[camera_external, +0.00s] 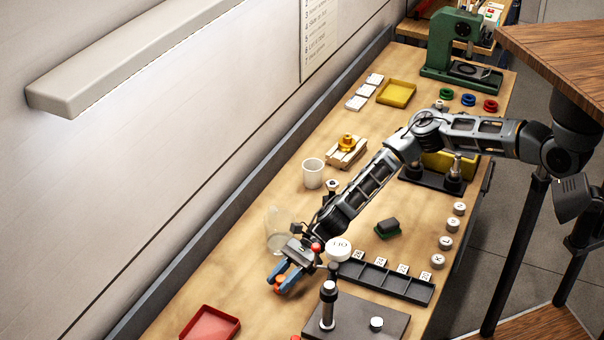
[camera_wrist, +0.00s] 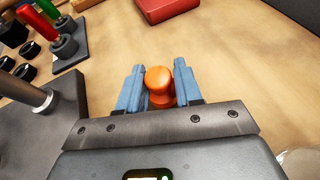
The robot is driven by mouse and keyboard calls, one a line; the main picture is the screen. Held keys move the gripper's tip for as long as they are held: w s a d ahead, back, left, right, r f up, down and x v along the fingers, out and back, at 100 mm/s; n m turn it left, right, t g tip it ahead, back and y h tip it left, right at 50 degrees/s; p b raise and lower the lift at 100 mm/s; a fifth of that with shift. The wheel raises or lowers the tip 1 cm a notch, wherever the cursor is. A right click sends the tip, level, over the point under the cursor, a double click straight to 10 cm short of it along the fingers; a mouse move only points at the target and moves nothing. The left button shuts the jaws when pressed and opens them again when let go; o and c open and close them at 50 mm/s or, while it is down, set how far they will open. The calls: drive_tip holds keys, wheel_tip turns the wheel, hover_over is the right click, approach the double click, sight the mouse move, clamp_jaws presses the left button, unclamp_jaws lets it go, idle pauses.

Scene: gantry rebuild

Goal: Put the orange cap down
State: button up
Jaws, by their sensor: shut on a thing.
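The orange cap (camera_wrist: 158,82) sits between the two blue fingers of my gripper (camera_wrist: 158,86) in the wrist view. My gripper is shut on it. In the external view my gripper (camera_external: 285,279) is low over the wooden bench, left of the dark plate with the post, and the orange cap (camera_external: 280,284) shows between its fingertips. I cannot tell whether the cap touches the bench top.
A red tray (camera_external: 211,325) lies in front of my gripper, and a clear glass dome (camera_external: 280,229) stands behind it. A dark plate with a metal post (camera_external: 328,304) is close on the right. Bare bench (camera_external: 235,285) lies to the left.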

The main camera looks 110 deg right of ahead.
drive_tip(key=shift+f, duration=0.35)
drive_tip(key=shift+f, duration=0.15)
drive_tip(key=o, duration=1)
drive_tip(key=b+v, duration=0.1)
drive_tip(key=v, duration=1.1)
